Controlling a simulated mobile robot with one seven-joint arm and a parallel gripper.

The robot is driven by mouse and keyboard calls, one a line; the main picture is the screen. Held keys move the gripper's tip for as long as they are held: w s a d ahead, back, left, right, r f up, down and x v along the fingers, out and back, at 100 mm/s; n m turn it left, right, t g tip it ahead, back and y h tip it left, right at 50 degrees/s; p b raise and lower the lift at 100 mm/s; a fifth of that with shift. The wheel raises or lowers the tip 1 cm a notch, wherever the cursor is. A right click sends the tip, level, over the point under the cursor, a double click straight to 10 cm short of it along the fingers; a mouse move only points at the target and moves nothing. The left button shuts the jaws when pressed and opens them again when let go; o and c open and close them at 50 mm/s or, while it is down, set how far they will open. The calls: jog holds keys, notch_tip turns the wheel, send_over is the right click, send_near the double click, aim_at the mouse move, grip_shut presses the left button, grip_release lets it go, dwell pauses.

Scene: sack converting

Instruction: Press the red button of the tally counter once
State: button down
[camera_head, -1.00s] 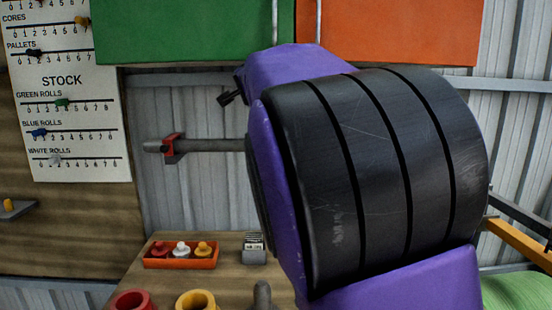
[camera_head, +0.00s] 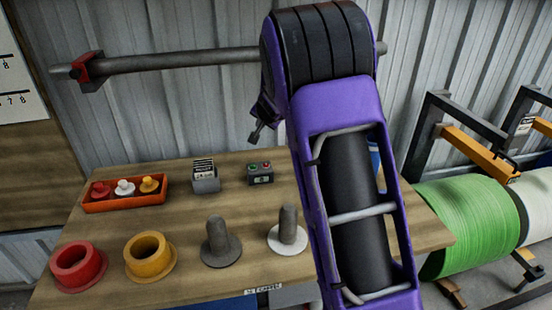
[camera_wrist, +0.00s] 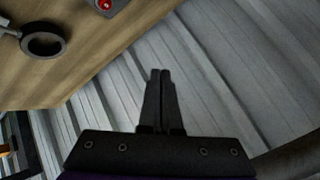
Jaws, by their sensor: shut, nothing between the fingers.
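The tally counter (camera_head: 260,174) is a small dark grey box with a green button, a red button (camera_head: 267,163) and a small display. It stands on the wooden bench, at the back, left of my arm. In the wrist view its red button (camera_wrist: 104,4) shows at the top edge, and most of the box is cut off. My gripper (camera_head: 253,139) hangs above and behind the counter in the picture, apart from it. In the wrist view its two black fingers (camera_wrist: 160,73) are together, with nothing between them.
A card holder (camera_head: 205,175) stands left of the counter. An orange tray (camera_head: 125,193) holds coloured pegs. Red (camera_head: 78,266) and yellow (camera_head: 150,257) collars and two grey posts (camera_head: 217,242) (camera_head: 288,230) stand in front. A horizontal bar (camera_head: 200,58) runs along the wall above.

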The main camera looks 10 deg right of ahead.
jog(key=f, duration=0.1)
jog(key=d+f, duration=0.1)
jog(key=f, duration=0.1)
jog(key=shift+s+d+g, duration=0.15)
jog(key=shift+s+g, duration=0.05)
jog(key=shift+g, duration=0.1)
jog(key=shift+f, duration=0.1)
jog(key=b, duration=0.6)
send_over(266, 165)
jog(key=f, duration=0.4)
jog(key=s+f, duration=0.1)
jog(key=f, duration=0.1)
jog(key=shift+f, duration=1.3)
jog(key=shift+f, duration=0.15)
jog(key=shift+f, duration=0.25)
